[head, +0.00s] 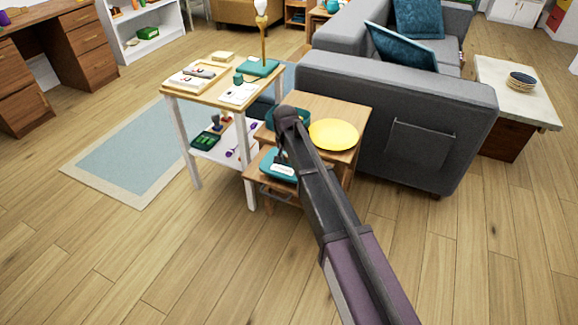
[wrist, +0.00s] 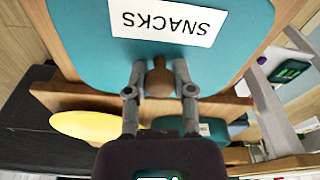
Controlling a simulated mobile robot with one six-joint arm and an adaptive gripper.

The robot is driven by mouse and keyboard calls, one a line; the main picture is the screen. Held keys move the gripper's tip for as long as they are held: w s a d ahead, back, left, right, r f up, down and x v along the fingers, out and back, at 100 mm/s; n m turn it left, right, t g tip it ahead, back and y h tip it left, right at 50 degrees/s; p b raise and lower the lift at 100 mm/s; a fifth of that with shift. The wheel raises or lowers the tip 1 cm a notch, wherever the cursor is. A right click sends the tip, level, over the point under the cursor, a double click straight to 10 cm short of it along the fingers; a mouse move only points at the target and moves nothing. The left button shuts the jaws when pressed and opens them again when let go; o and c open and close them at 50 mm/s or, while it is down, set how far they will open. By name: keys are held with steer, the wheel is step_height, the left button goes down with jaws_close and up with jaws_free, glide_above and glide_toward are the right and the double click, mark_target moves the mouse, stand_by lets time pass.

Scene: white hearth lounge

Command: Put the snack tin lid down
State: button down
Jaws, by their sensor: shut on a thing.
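The snack tin lid is a teal rounded rectangle (wrist: 85,45) with a white SNACKS label and a brown knob (wrist: 158,82). My gripper (wrist: 159,76) is shut on the knob, one finger on each side. In the head view the lid (head: 268,164) shows at the lower, front wooden table (head: 250,172), partly behind my arm. I cannot tell whether it touches the wood. A teal open-looking container (head: 303,117), perhaps the tin, stands on the higher wooden table, partly hidden by my wrist. My gripper's fingers are hidden in the head view.
A yellow plate (head: 334,134) lies on the higher wooden table (head: 345,105). A white-legged side table (head: 205,95) with books and a lamp stands close on the left. A grey sofa (head: 400,85) is behind on the right. The floor in front is clear.

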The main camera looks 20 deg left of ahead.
mark_target(287, 160)
steer(key=shift+f+b, duration=1.8)
steer(key=shift+f, duration=0.1)
steer(key=shift+c, duration=2.3)
jaws_free()
steer(key=shift+r, duration=0.2)
step_height(287, 160, up, 12)
steer(key=s+p, duration=0.1)
steer(key=p, duration=1.1)
steer(key=shift+s, duration=0.25)
steer(key=shift+d, duration=0.1)
steer(key=shift+f, duration=0.1)
